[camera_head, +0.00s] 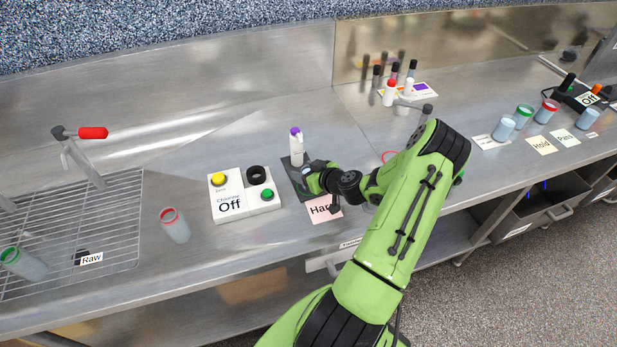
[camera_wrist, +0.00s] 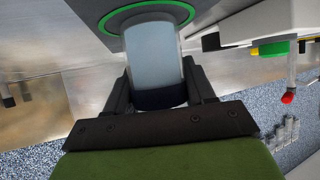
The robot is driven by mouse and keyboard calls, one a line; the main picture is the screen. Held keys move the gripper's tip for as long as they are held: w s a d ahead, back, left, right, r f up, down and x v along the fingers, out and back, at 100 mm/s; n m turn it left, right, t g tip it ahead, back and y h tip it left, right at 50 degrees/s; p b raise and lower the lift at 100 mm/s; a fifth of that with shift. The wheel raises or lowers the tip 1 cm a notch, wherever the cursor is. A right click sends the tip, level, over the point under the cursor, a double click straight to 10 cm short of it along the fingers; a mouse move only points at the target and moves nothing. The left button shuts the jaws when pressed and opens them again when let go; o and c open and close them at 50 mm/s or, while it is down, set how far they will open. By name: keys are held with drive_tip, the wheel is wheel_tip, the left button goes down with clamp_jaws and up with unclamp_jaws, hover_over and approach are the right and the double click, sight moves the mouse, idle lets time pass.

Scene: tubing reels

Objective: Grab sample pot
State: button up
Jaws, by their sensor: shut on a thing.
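My gripper (camera_wrist: 160,95) is shut on a pale blue-grey, see-through sample pot (camera_wrist: 154,55), with a dark finger on each side of it. In the wrist view a green ring (camera_wrist: 112,18) surrounds the pot's upper end in the picture, against a dark grey block (camera_wrist: 100,45). I cannot tell whether the pot rests on that block. In the head view my gripper (camera_head: 309,170) is at the dark pad (camera_head: 291,181) behind the "Hard" label (camera_head: 323,209); the held pot is mostly hidden there.
A white bottle with a purple cap (camera_head: 297,149) stands close behind my gripper. The white Chlorine panel (camera_head: 230,206) is just left. Red-rimmed (camera_head: 175,228) and green-rimmed (camera_head: 20,265) pots stand farther left. More pots stand at the right near the Hold label (camera_head: 541,145).

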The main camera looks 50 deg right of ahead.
wheel_tip(320, 180, up, 28)
drive_tip(key=p, duration=0.1)
